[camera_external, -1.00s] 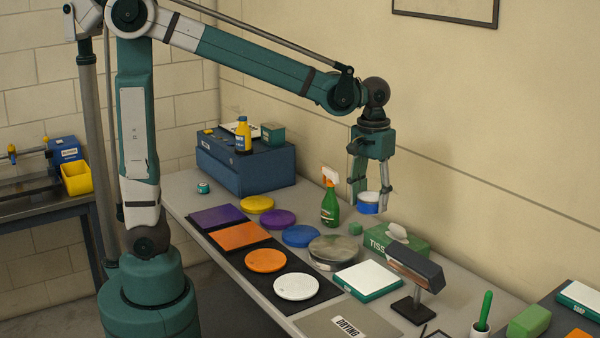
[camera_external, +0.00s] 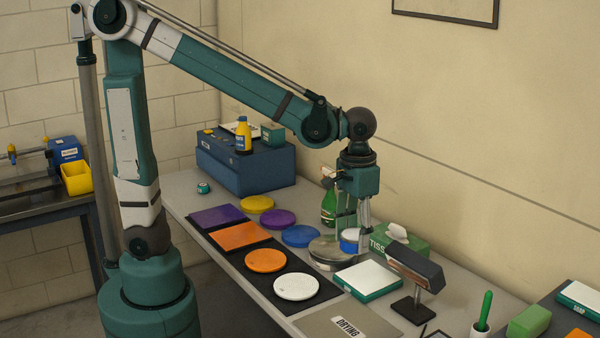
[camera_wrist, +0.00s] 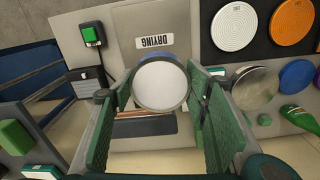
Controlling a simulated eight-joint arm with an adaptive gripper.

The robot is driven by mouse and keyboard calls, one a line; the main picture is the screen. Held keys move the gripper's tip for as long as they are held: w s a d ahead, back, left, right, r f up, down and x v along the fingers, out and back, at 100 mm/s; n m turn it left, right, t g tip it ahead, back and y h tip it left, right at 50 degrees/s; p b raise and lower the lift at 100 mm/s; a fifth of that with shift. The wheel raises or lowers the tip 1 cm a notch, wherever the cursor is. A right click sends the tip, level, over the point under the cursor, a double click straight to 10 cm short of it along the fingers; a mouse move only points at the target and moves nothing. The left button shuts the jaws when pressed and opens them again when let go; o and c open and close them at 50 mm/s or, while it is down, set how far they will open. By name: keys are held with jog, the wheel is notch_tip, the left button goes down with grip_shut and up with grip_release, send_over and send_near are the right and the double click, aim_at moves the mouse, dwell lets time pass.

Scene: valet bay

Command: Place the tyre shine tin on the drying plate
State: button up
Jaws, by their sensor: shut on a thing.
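The tyre shine tin appears to be the round tin with a pale top and blue side (camera_external: 350,241). My gripper (camera_external: 351,236) is shut on it and holds it upright. In the wrist view the tin (camera_wrist: 161,84) sits between the green finger pads. In the external view it is beside the grey metal disc and in front of the tissue box; I cannot tell its exact height. The drying plate (camera_external: 325,322) is a flat grey plate with a DRYING label at the table's front. In the wrist view the plate (camera_wrist: 175,20) lies beyond the tin.
A white-topped green box (camera_external: 368,280) and a dark lamp-like stand (camera_external: 415,270) are near the drying plate. Coloured discs lie to the left.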

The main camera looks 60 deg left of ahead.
send_over(349, 321)
notch_tip(349, 321, down, 14)
jog(key=shift+f, duration=0.2)
dwell(0.5)
jog(key=shift+f, duration=2.9)
jog(key=shift+f+b, duration=0.35)
jog(key=shift+f, duration=1.7)
jog(key=shift+f, duration=0.15)
jog(key=o, duration=1)
